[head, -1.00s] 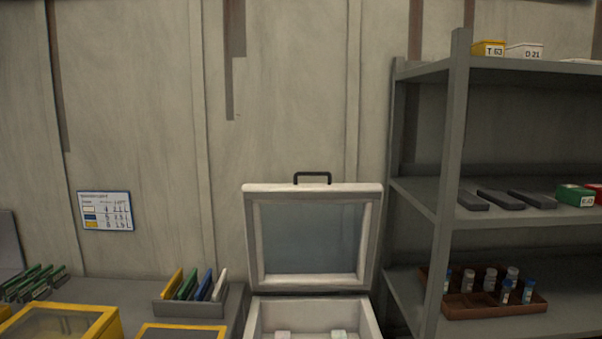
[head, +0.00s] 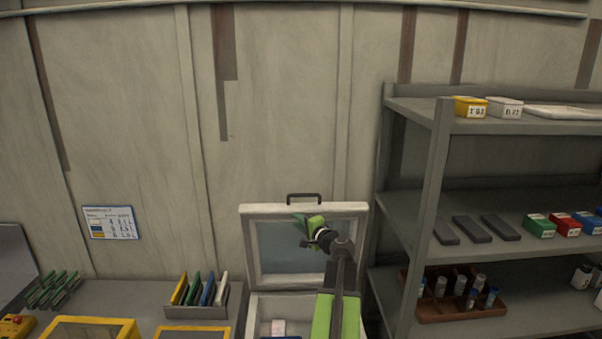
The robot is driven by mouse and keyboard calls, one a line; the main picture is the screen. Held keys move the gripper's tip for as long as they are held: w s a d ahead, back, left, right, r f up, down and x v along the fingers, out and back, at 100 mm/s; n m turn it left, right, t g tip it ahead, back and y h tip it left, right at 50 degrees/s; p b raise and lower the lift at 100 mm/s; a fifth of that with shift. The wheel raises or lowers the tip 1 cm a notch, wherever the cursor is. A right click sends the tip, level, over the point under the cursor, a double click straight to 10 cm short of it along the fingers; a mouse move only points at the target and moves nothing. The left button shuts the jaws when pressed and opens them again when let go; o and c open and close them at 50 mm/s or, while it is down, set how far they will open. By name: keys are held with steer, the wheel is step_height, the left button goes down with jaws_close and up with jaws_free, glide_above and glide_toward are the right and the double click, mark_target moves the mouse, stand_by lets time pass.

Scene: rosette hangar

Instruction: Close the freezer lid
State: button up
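The freezer (head: 252,306) is a white chest at the bottom centre of the head view. Its lid (head: 248,245) stands open and upright against the wall side, a pale frame with a glass pane. A black handle (head: 304,196) sits on the lid's top edge. My gripper (head: 309,224), green and black, is in front of the upper part of the lid, below the handle. The frame does not show whether it touches the lid. Its fingers are too small to tell open from shut. My arm hides the right part of the lid and the chest.
A grey shelf rack (head: 430,190) stands close on the right, with boxes and a brown vial tray (head: 462,309). On the left, a grey bench (head: 125,293) holds a rack of coloured plates (head: 197,297) and yellow-framed cases (head: 92,328). Small items lie inside the freezer.

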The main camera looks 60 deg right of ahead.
steer(key=s+d+r+m+h, duration=0.3)
steer(key=s+d+r, duration=0.1)
steer(key=s+d, duration=0.15)
steer(key=shift+n, duration=0.3)
steer(key=x, duration=0.5)
steer(key=f+x, duration=0.1)
steer(key=x, duration=1.1)
steer(key=shift+f, duration=0.25)
jaws_close()
